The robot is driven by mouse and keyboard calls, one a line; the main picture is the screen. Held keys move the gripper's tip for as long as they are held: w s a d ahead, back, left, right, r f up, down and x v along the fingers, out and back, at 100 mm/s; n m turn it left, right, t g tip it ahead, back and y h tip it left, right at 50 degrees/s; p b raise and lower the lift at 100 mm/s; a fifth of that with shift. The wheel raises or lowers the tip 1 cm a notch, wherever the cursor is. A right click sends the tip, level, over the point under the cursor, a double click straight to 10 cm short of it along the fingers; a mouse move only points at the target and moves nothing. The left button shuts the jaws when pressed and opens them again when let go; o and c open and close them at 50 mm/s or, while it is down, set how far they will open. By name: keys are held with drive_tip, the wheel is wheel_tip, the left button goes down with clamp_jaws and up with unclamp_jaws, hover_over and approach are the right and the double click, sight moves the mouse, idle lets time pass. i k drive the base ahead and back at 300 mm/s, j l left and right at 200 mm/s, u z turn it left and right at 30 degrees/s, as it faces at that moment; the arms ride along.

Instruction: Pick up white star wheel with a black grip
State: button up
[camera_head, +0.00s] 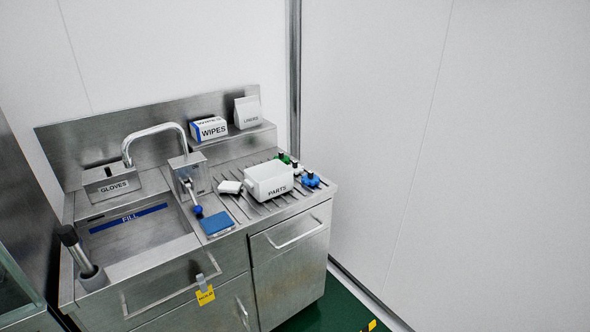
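Several small star wheels with dark grips cluster on the ribbed drainboard behind and to the right of the white PARTS bin (270,186). A blue star wheel (311,181) lies at the right end. A green one (284,158) is at the back. Between them is a small pale shape with a dark top (297,169), which looks like the white star wheel with a black grip. It is close to its neighbours and the bin partly hides it; I cannot tell whether they touch. My gripper is not in view.
A tap (155,130) arches over the sink (140,238). WIPES (208,130) and LINERS (248,112) boxes stand on the back shelf. A wall is close on the right.

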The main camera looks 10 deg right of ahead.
sight(297, 168)
drive_tip(key=i+j+z, duration=0.1)
drive_tip(key=j, duration=0.3)
drive_tip(key=i+j+z, duration=0.1)
drive_tip(key=j, duration=0.3)
drive_tip(key=i+j+z, duration=0.1)
drive_tip(key=j, duration=0.3)
drive_tip(key=i, duration=0.1)
